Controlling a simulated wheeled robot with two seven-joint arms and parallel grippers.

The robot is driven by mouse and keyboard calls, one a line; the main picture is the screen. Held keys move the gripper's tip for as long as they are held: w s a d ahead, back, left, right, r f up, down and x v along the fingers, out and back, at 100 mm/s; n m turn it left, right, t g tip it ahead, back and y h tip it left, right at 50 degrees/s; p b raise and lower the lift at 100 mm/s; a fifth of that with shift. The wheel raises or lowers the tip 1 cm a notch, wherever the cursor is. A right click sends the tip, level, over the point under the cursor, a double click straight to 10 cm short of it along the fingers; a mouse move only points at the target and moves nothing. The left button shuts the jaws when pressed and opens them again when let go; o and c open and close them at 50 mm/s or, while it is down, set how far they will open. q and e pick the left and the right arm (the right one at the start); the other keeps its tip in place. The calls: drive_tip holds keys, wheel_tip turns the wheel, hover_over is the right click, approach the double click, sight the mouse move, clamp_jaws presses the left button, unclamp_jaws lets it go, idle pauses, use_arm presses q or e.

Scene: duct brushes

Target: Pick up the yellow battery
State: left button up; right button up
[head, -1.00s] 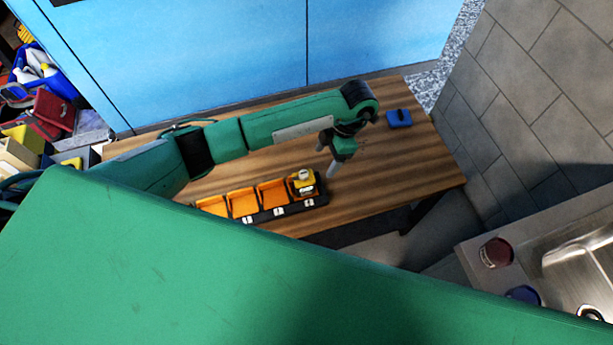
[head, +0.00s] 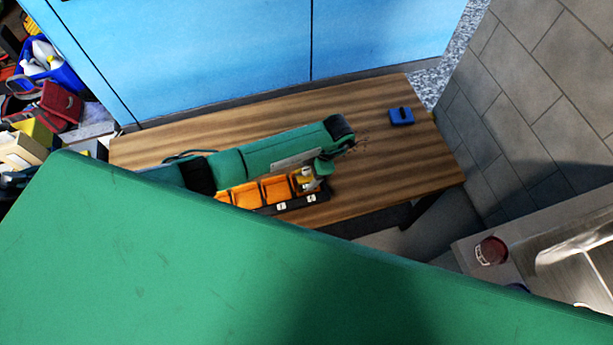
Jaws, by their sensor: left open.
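The yellow battery (head: 302,180), yellow on top with a dark lower part, is at the right end of a black rack (head: 300,204) with several orange bays on the wooden table. My left gripper (head: 313,183) is open right at the battery, over its right side. Its fingers are small here and partly overlap the battery, so I cannot tell whether they touch it. My left arm hides part of the table behind the rack. My right gripper is not in view.
A blue block with a dark top (head: 401,117) lies at the table's (head: 400,170) far right. The table's right part is otherwise clear. A dark red cup (head: 491,251) stands beside a metal sink (head: 580,255) at lower right. Blue panels (head: 240,50) border the back.

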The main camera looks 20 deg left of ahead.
use_arm(q)
drive_tip(key=shift+x, duration=0.85)
drive_tip(key=shift+c, duration=0.4)
drive_tip(key=c, duration=1.3)
drive_tip(key=shift+r, duration=0.1)
